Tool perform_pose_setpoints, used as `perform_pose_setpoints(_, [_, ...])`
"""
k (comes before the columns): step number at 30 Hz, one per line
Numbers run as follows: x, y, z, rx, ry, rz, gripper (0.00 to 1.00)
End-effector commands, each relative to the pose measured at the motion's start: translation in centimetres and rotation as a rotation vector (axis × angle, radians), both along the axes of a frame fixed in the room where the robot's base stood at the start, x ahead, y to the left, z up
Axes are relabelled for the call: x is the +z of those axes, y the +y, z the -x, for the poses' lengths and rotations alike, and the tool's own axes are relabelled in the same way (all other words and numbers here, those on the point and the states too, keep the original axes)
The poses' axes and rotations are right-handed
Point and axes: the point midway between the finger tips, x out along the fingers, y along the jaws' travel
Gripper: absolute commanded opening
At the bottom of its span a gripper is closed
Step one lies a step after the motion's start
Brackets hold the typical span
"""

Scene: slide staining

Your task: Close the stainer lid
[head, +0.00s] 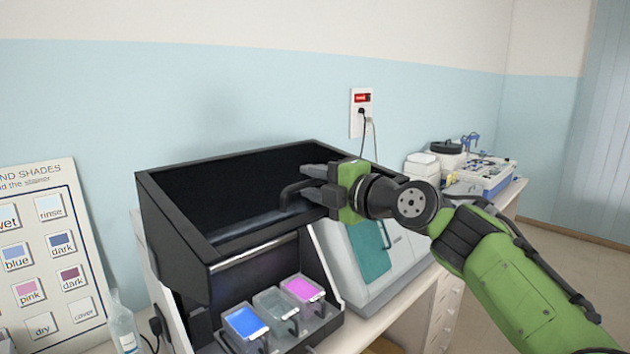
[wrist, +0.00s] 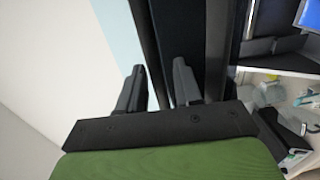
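The stainer (head: 186,285) is a black and white bench machine with its black lid (head: 178,225) raised and tilted open. A black loop handle (head: 284,197) sticks out from the lid's front. My gripper (head: 308,182) is at this handle, in front of the lid. Its two dark fingers are apart, with the handle's bar running between them. The fingers also show in the wrist view (wrist: 158,85), spread on either side of a dark bar. I cannot tell whether either finger touches it.
Under the lid sit several small trays, with blue (head: 245,322), grey and pink (head: 302,288) contents. A grey machine with a teal window (head: 370,250) stands close to the right. A bottle (head: 123,325) and a shade chart (head: 48,255) are at the left.

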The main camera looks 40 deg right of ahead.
Motion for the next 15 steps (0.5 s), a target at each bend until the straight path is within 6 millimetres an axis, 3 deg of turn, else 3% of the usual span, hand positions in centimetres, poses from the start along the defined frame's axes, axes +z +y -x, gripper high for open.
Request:
perform_pose_setpoints(2, [-0.02,0.02,0.01,0.0,0.0,0.0,0.31])
perform_pose_setpoints(8, [-0.03,0.03,0.03,0.001,0.0,0.0,0.0])
perform_pose_setpoints(15, [-0.04,0.02,0.04,0.001,0.0,-0.001,0.0])
